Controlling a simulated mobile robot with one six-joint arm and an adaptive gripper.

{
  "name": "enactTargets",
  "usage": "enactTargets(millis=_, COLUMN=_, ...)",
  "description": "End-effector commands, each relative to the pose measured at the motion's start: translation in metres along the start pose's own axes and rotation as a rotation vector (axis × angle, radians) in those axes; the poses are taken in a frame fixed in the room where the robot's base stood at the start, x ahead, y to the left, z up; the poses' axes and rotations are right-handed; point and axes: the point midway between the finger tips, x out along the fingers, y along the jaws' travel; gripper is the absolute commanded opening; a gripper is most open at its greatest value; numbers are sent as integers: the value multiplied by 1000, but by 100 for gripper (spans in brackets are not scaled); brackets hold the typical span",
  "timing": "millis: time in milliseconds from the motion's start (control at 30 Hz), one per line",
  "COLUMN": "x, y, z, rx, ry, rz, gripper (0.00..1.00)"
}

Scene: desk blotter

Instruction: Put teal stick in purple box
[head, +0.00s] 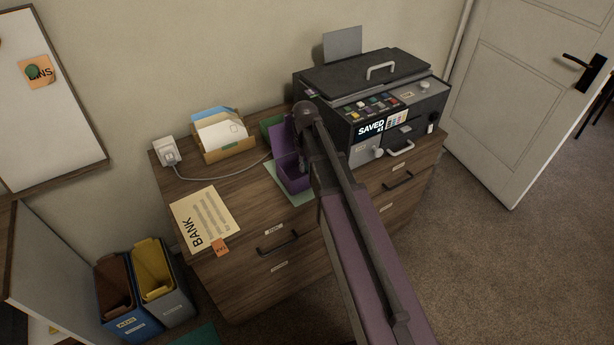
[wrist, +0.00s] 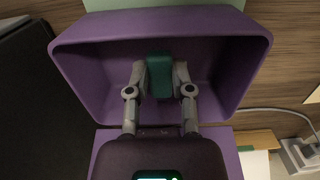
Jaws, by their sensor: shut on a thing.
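The purple box (head: 294,184) stands on a pale green mat on the wooden cabinet, its lid (head: 283,141) raised at the back. In the wrist view the open purple box (wrist: 88,75) fills the middle, seen from above into its hollow. My gripper (wrist: 160,80) is shut on the teal stick (wrist: 159,70), with one finger on each side. The stick is over or within the box's opening; whether it touches the floor I cannot tell. In the head view my arm hides the stick and most of the gripper.
A dark printer (head: 375,90) stands close to the right of the box. A letter tray (head: 228,152) with envelopes, a plugged-in charger (head: 169,152) with a cable, and a BANK paper (head: 206,218) are to the left.

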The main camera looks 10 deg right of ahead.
Motion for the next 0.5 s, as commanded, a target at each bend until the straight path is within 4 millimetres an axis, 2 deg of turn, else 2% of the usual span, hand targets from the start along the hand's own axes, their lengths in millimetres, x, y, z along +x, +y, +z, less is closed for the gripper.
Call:
enactTargets(millis=300, x=0, y=0, z=0, rx=1, ry=0, rz=0, gripper=0)
enactTargets(millis=500, x=10, y=1, z=0, rx=1, ry=0, rz=0, gripper=0)
